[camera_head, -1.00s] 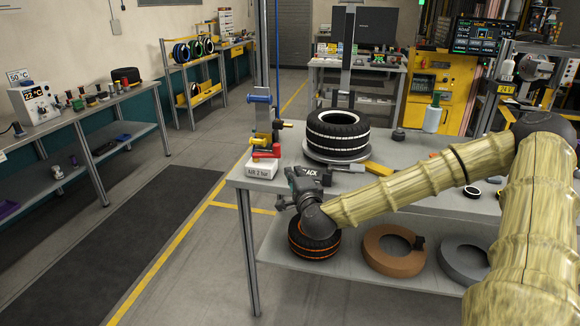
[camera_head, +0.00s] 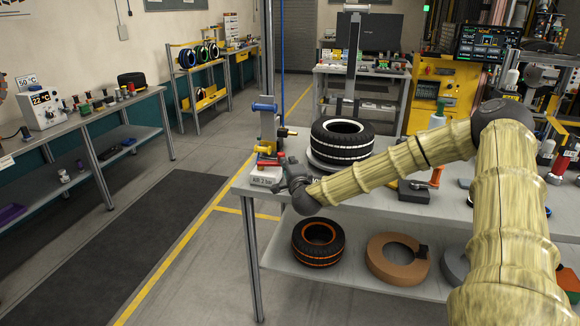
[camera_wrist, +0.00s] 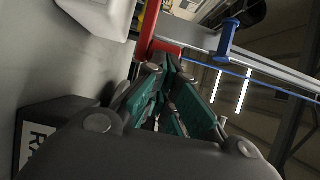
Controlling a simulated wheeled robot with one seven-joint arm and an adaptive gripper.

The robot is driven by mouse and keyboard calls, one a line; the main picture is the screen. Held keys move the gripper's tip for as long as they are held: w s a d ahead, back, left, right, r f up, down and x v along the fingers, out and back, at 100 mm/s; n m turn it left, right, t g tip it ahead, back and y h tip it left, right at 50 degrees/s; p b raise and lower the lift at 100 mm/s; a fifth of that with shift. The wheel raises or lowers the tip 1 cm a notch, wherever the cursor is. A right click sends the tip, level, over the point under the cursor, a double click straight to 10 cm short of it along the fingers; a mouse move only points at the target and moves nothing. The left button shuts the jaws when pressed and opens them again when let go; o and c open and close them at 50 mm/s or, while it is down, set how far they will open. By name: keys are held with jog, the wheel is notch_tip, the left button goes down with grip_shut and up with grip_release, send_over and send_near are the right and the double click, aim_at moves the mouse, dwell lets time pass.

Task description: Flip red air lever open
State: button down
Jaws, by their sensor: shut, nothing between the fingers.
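The red air lever (camera_head: 266,161) is low on the valve post at the table's left corner, just above the white "Air 2 bar" box (camera_head: 262,178). My gripper (camera_head: 286,164) is right beside the lever and partly hides it in the head view. In the wrist view the red lever (camera_wrist: 150,35) lies just beyond my green-padded fingers (camera_wrist: 166,62), which are closed together with nothing between them. The fingertips are very close to the red part; I cannot tell whether they touch it. The lever's exact angle is hard to tell.
A blue handle (camera_head: 264,107) sits higher on the post; it also shows in the wrist view (camera_wrist: 228,40). A black tyre (camera_head: 342,140) lies on the table just right of my gripper. The floor left of the table is clear.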

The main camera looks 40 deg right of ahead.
jog(key=shift+w+d, duration=0.1)
dwell(0.4)
jog(key=shift+w+d+n+y+b, duration=0.1)
jog(key=shift+d+n+y+b, duration=0.1)
jog(key=shift+n+y+b, duration=0.25)
